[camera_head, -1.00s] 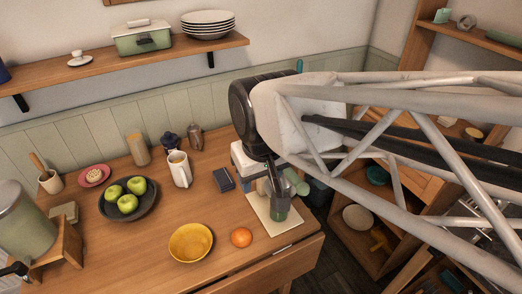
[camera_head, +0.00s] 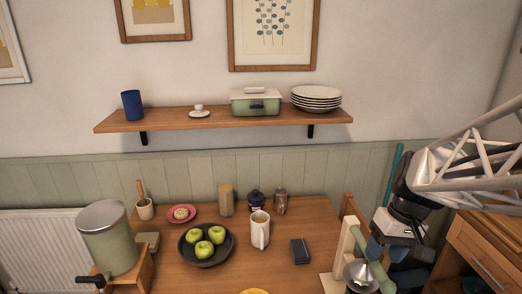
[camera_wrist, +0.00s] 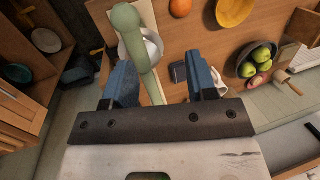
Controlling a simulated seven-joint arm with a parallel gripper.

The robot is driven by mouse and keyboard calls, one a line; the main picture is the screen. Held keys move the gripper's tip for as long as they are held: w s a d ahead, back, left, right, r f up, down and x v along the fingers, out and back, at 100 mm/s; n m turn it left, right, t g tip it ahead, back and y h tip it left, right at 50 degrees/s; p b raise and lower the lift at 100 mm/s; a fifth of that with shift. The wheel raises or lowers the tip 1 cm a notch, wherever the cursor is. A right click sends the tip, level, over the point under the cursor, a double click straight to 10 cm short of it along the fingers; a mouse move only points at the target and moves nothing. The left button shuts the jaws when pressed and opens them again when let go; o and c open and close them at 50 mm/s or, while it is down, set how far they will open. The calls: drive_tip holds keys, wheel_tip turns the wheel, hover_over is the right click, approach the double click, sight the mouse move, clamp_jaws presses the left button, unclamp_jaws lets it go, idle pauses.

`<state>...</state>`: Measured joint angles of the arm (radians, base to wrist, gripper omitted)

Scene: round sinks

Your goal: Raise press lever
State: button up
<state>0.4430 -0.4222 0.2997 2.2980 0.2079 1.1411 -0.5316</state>
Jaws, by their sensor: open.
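The press has a cream upright frame (camera_head: 346,247) and a metal cone (camera_head: 360,272) at the right end of the table. Its pale green lever (camera_head: 378,270) slants down to the right in the head view. My gripper (camera_head: 386,253) is at the lever, its blue fingers pointing down. In the wrist view my gripper (camera_wrist: 161,80) is open, and the lever (camera_wrist: 137,42) runs between the two fingers, its rounded end beyond the fingertips. A gap shows on the right side; I cannot tell whether the left finger touches it. The fingers partly hide the press.
The wooden table (camera_head: 190,268) holds a dark bowl of green apples (camera_head: 206,258), a white jug (camera_head: 260,230) and a dark blue box (camera_head: 300,251) left of the press. The wrist view shows an orange (camera_wrist: 180,7) and a yellow bowl (camera_wrist: 236,10). A wooden cabinet (camera_head: 484,250) stands at right.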

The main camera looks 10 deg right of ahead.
sight(384, 271)
drive_tip(key=shift+w+d+f+t+y, duration=0.15)
drive_tip(key=shift+d+y, duration=0.2)
drive_tip(key=shift+d, duration=0.55)
drive_tip(key=shift+d+t+y, duration=0.1)
drive_tip(key=shift+d+y, duration=0.2)
drive_tip(key=shift+d, duration=0.55)
drive_tip(key=shift+w+d+f+t+y, duration=0.15)
drive_tip(key=shift+d+y, duration=0.2)
drive_tip(key=shift+d, duration=0.55)
drive_tip(key=shift+x, duration=3.85)
clamp_jaws()
